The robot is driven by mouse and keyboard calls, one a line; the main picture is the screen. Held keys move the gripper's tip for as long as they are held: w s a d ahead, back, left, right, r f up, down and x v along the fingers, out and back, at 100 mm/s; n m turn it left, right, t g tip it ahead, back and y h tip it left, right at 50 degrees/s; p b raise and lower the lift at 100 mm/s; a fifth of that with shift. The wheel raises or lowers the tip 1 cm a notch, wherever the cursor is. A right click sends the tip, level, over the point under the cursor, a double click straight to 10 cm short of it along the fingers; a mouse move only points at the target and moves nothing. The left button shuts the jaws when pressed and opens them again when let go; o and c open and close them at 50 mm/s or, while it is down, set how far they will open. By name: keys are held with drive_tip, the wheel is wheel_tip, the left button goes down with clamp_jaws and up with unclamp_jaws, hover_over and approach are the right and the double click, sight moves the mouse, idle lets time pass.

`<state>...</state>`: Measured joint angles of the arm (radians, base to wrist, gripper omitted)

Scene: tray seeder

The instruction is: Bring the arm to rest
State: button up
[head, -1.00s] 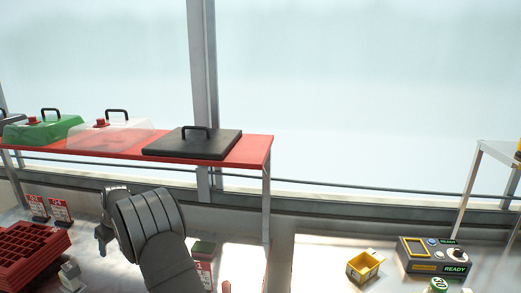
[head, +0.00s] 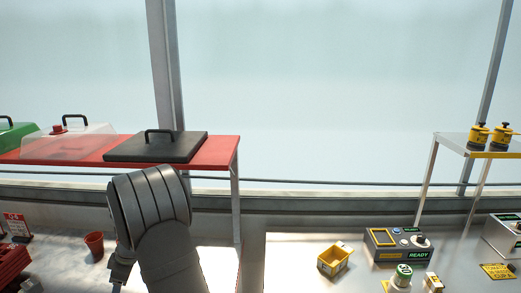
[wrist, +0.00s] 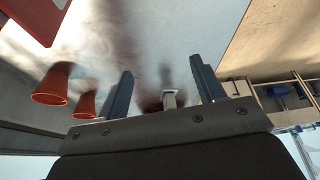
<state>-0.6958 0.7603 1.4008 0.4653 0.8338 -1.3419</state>
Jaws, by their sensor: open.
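My gripper (wrist: 162,84) is open in the wrist view, with its two dark fingers apart and nothing held between them. A small grey, square-topped thing shows past the palm between the fingers; I cannot tell what it is. In the head view my arm stands bent over the left part of the bench, and my gripper's fingertips are hidden or too small to make out. An orange-red cup (head: 94,246) stands to the left of my arm. Two orange-red cups (wrist: 52,84) show left of the fingers in the wrist view.
A red shelf (head: 222,152) behind my arm holds a black lid (head: 156,147), a clear cover (head: 66,143) and a green one (head: 14,135). A yellow box (head: 334,262) and a control box (head: 398,243) stand on the right bench. Yellow-topped things (head: 479,136) stand on a high shelf.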

drive_tip(key=shift+s+a+f, duration=0.25)
drive_tip(key=shift+a+f, duration=0.15)
drive_tip(key=shift+a, duration=0.3)
drive_tip(key=shift+s+a+f, duration=0.25)
drive_tip(key=shift+a+f, duration=0.15)
drive_tip(key=shift+a, duration=0.3)
drive_tip(key=w+a+r+m, duration=0.2)
drive_tip(key=a+r, duration=0.1)
drive_tip(key=a, duration=0.3)
drive_tip(key=w+a+r+m+t, duration=0.1)
drive_tip(key=w+a+r+m, duration=0.1)
drive_tip(key=a, duration=0.3)
drive_tip(key=shift+w+a+r, duration=0.3)
drive_tip(key=shift+a+r, duration=0.05)
drive_tip(key=shift+r, duration=0.45)
drive_tip(key=shift+d, duration=0.1)
